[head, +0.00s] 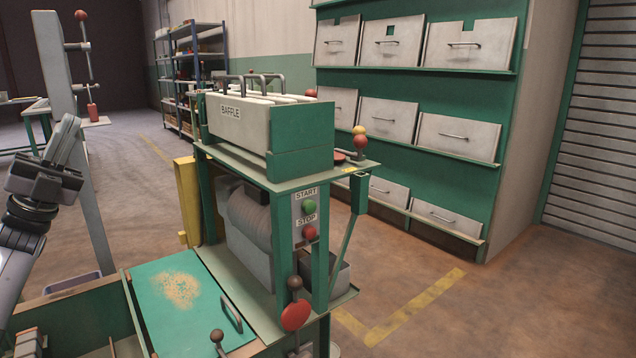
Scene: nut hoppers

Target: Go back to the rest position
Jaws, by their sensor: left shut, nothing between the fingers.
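My left gripper (66,128) is at the left edge, raised and pointing up, with its fingers shut and nothing visible between them. It is apart from the green machine (290,240) and in front of a pale upright post (70,90). My right gripper is not in view.
The machine has a BAFFLE box (235,125) on top, a green START button (309,207), a red STOP button (309,233) and a red-knobbed lever (295,315). A green lid with a handle (185,300) lies lower left. Drawer shelves (415,85) stand behind. Floor at right is clear.

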